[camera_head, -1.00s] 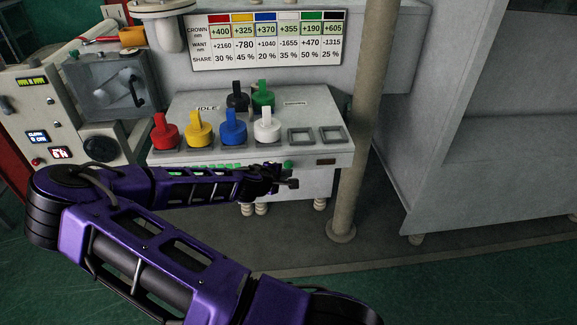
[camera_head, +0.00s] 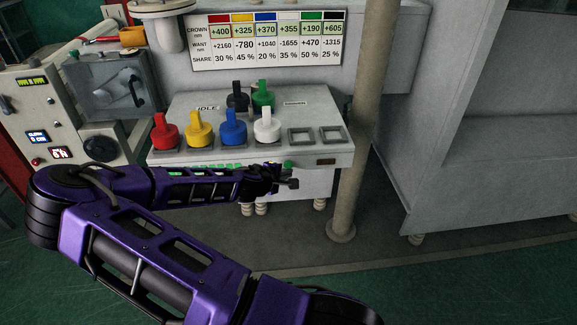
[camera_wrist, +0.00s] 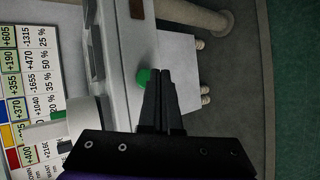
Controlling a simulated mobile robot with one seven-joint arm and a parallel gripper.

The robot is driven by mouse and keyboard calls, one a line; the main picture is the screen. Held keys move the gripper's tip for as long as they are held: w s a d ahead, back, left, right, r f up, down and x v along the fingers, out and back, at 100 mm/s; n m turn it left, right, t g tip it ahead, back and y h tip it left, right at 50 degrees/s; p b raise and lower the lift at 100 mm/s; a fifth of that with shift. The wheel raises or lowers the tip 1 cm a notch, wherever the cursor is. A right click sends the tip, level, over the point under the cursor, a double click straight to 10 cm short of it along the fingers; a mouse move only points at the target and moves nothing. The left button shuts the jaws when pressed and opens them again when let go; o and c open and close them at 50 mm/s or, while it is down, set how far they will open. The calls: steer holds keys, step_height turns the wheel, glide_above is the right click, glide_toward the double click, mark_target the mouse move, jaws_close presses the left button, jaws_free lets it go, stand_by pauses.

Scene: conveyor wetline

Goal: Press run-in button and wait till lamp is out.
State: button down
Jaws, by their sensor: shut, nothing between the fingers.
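My gripper (camera_head: 292,183) is shut and empty at the front face of the white bench (camera_head: 180,157). A green button (camera_head: 288,164) sits on that front face, just above my fingertips in the head view. In the wrist view the green button (camera_wrist: 143,77) shows beside the tips of my shut fingers (camera_wrist: 166,72). I cannot tell whether the fingers touch it. A small dark display (camera_head: 326,161) lies to the right of the button. I cannot make out whether any lamp is lit.
Red (camera_head: 164,132), yellow (camera_head: 199,128), blue (camera_head: 233,127) and white (camera_head: 267,125) handled pieces stand on the bench, with black (camera_head: 237,98) and green (camera_head: 263,95) ones behind. A number board (camera_head: 267,40) hangs above. A post (camera_head: 362,130) stands close to the right.

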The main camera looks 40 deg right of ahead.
stand_by(0.4)
steer(key=shift+w+d, duration=0.25)
steer(key=shift+w, duration=0.1)
steer(key=shift+w+d, duration=0.25)
steer(key=shift+w, duration=0.15)
stand_by(0.7)
stand_by(0.3)
steer(key=shift+s+a, duration=0.5)
steer(key=shift+s, duration=0.25)
steer(key=shift+s+a, duration=0.45)
steer(key=shift+s, duration=0.25)
steer(key=shift+s+a, duration=0.4)
steer(key=shift+s, duration=0.35)
steer(key=shift+s+a, duration=0.45)
steer(key=shift+s, duration=0.25)
steer(key=shift+w, duration=0.1)
